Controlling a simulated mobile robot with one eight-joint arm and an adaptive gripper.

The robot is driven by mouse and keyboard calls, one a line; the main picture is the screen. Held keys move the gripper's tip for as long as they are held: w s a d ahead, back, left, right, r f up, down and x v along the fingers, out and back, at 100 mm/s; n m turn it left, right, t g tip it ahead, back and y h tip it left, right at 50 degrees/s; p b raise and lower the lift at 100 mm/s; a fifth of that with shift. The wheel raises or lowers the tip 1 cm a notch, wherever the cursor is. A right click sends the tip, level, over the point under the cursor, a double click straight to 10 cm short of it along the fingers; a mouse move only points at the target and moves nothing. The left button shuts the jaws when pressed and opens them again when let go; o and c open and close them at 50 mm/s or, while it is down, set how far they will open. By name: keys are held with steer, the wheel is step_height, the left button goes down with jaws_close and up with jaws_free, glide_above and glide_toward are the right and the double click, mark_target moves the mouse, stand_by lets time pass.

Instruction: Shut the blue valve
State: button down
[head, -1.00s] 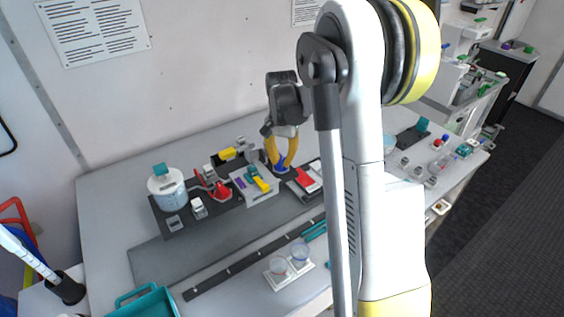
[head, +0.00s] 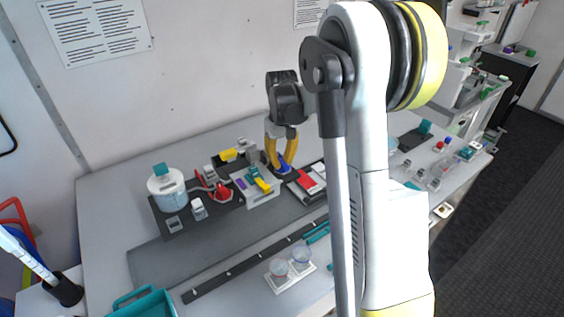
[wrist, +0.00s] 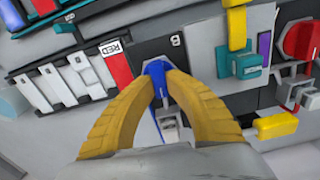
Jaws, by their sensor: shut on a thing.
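The blue valve (head: 283,169) is on the bench panel below my gripper in the head view. In the wrist view the blue valve (wrist: 157,82) shows as a blue handle on a dark plate, with a small grey metal piece at its lower end. My gripper (head: 283,160) has yellow fingers that reach down over it. In the wrist view the fingers of my gripper (wrist: 157,76) are closed on the upper part of the blue handle, one on each side. The fingers hide part of the handle's sides.
A red-and-white block marked RED (wrist: 116,66) stands left of the valve in the wrist view. A teal and yellow valve (wrist: 240,60) and a red round knob (wrist: 302,40) are to the right. A white container (head: 167,187) stands at the panel's left end.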

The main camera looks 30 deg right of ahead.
mark_target(281, 162)
steer(key=shift+n, duration=0.6)
steer(key=c, duration=1.4)
jaws_free()
step_height(281, 162, up, 12)
steer(key=shift+a, duration=0.1)
